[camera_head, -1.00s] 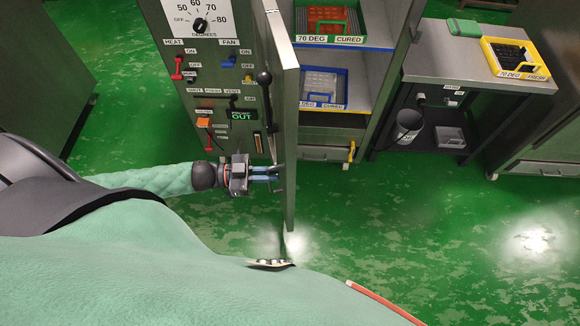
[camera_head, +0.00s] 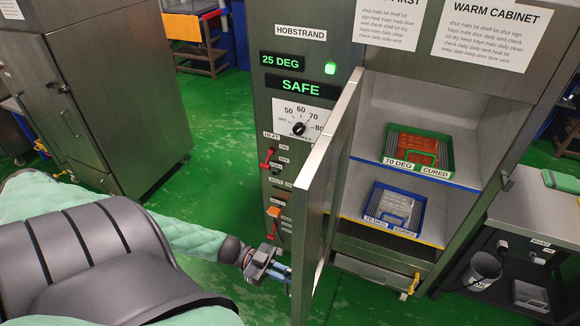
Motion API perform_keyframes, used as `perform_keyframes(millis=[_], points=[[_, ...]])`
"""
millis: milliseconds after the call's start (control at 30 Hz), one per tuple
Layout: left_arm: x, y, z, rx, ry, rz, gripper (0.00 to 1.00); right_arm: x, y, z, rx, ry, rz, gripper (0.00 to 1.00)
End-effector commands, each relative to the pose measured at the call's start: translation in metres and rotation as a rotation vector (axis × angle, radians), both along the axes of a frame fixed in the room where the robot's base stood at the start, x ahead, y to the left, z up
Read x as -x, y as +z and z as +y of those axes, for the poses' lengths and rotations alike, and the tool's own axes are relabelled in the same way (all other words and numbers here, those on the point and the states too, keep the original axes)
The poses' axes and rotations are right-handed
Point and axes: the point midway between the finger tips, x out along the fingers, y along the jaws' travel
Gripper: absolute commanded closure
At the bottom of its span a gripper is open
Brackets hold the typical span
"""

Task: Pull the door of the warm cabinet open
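The warm cabinet (camera_head: 452,60) stands at the centre right, with its name on a sign at the top. Its door (camera_head: 322,190) stands open, seen nearly edge-on, swung out toward me, and the shelves inside show. My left gripper (camera_head: 284,273) is low beside the door's left face, its fingers pointing right at the door. The fingertips are small and partly dark, and the door handle cannot be made out clearly there, so I cannot tell how they hold. My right gripper is not in view.
Inside are a green tray (camera_head: 446,163) and a blue tray (camera_head: 371,217) on separate shelves. The control panel (camera_head: 294,118) reads 25 DEG and SAFE. A bench (camera_head: 535,215) stands at right, another steel cabinet (camera_head: 105,80) at left. Green floor lies open between the cabinets.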

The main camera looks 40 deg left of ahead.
Motion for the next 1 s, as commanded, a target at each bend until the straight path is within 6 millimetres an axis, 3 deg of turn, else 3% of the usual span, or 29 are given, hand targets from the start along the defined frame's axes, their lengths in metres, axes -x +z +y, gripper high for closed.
perform_keyframes(millis=[233,267,333,633,800,1000], points=[[0.000,-0.002,0.000,-0.002,0.001,0.002,1.00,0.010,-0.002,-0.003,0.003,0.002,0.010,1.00],[0.000,-0.002,0.000,-0.002,0.001,0.002,0.87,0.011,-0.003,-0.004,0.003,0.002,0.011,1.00],[0.000,-0.002,0.000,-0.002,0.001,0.002,0.75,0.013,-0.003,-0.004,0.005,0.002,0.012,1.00],[0.000,-0.001,0.001,-0.001,0.000,0.000,0.75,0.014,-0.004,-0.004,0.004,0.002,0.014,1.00],[0.004,-0.003,0.012,-0.002,0.000,0.002,0.75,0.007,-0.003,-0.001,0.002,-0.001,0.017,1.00],[0.012,-0.004,0.038,-0.004,-0.001,0.003,0.75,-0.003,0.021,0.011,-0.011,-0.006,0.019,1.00]])
